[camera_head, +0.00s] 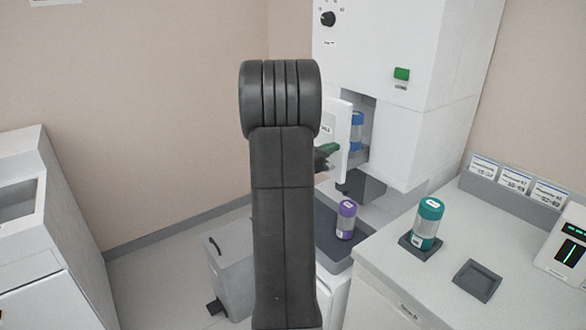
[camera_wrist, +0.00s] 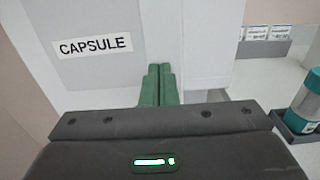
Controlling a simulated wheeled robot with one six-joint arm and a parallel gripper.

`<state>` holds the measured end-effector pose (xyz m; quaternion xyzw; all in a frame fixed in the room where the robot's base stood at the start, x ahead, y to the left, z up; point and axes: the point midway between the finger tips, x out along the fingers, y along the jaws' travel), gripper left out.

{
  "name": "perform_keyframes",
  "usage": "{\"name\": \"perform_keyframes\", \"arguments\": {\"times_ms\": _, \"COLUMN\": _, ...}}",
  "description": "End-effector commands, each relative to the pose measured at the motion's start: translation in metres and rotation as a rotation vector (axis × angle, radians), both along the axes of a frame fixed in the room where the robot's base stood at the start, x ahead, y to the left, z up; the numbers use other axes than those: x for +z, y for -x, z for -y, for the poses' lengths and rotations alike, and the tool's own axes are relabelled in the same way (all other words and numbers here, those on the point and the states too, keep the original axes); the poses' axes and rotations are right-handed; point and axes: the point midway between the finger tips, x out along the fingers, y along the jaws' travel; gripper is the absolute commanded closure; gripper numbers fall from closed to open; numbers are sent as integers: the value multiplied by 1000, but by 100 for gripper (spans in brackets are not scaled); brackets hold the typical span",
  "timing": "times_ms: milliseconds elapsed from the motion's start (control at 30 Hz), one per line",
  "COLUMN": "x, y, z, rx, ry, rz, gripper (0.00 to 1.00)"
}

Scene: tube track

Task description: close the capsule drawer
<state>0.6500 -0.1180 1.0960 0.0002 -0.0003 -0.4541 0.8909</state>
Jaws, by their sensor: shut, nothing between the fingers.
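The capsule drawer (camera_head: 341,118) stands out from the tall white cabinet (camera_head: 380,60), with its white front apart from the opening. A blue-capped capsule (camera_head: 356,130) shows behind the drawer front. In the wrist view, a white panel with a CAPSULE label (camera_wrist: 92,45) fills the upper left. My gripper (camera_wrist: 159,70) has its green fingers shut together with nothing between them, near the panel's right part. In the head view the green fingers (camera_head: 327,150) are beside the drawer front, partly hidden by my arm. I cannot tell whether they touch it.
A purple-capped capsule (camera_head: 346,220) stands on a dark surface below the drawer. A teal capsule (camera_head: 427,224) stands in a holder on the right counter (camera_head: 400,270), beside an empty square holder (camera_head: 477,280). A grey bin (camera_head: 232,262) is on the floor. A white unit stands at left.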

Motion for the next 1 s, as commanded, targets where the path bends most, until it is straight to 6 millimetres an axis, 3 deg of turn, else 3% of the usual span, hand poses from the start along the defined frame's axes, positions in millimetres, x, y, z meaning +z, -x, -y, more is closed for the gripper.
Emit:
{"name": "perform_keyframes", "arguments": {"times_ms": 33, "x": -4, "y": -8, "z": 14, "rx": -6, "ry": 0, "rz": 3, "gripper": 100}}
{"name": "perform_keyframes", "arguments": {"times_ms": 200, "x": -3, "y": -34, "z": 48, "rx": -3, "ry": 1, "rz": 2, "gripper": 100}}
{"name": "perform_keyframes", "arguments": {"times_ms": 500, "x": -2, "y": -64, "z": 89, "rx": -2, "ry": 1, "rz": 1, "gripper": 100}}
{"name": "perform_keyframes", "arguments": {"times_ms": 1000, "x": 2, "y": -76, "z": 104, "rx": -1, "ry": 2, "rz": 3, "gripper": 100}}
